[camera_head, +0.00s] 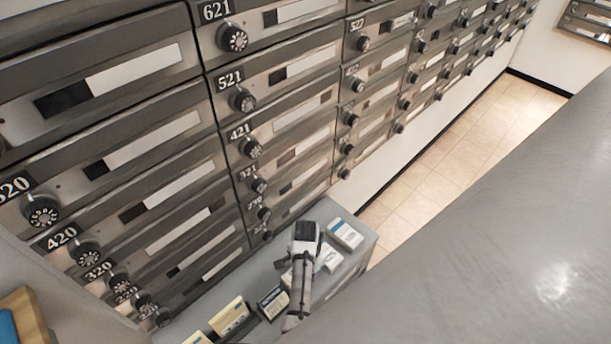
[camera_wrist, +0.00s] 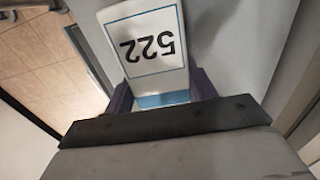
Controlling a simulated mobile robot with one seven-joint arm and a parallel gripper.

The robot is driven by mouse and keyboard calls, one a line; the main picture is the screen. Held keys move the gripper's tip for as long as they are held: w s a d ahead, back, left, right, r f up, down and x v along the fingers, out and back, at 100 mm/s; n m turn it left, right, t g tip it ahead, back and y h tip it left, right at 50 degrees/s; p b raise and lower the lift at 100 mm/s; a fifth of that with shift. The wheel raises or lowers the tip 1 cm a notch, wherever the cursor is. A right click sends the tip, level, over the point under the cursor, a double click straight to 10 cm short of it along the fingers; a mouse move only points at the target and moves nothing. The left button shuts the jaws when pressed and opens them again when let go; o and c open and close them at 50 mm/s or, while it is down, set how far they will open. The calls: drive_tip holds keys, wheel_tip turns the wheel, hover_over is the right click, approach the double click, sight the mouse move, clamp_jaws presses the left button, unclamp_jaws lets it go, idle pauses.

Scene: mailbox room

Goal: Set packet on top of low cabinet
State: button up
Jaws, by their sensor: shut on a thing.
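The packet (camera_wrist: 155,40) is white with a blue border and an upside-down "522" label in the wrist view. My gripper (camera_wrist: 160,92) is shut on its near end, with a dark finger on each side. In the head view my wrist is over the low cabinet (camera_head: 358,246), a grey unit below the mailboxes. There my arm hides much of the grip, and I cannot tell whether the packet touches the cabinet top.
A dark-faced box (camera_head: 272,301) and a cream box (camera_head: 230,316) stand nearer. Mailboxes (camera_head: 165,120) line the wall behind. Tiled floor (camera_head: 450,165) is clear.

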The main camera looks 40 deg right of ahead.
drive_tip(key=shift+f, duration=0.7)
drive_tip(key=shift+f, duration=0.2)
drive_tip(key=o, duration=1.1)
drive_tip(key=shift+c, duration=0.2)
drive_tip(key=shift+r, duration=0.15)
wheel_tip(320, 180, up, 12)
drive_tip(key=shift+r, duration=0.1)
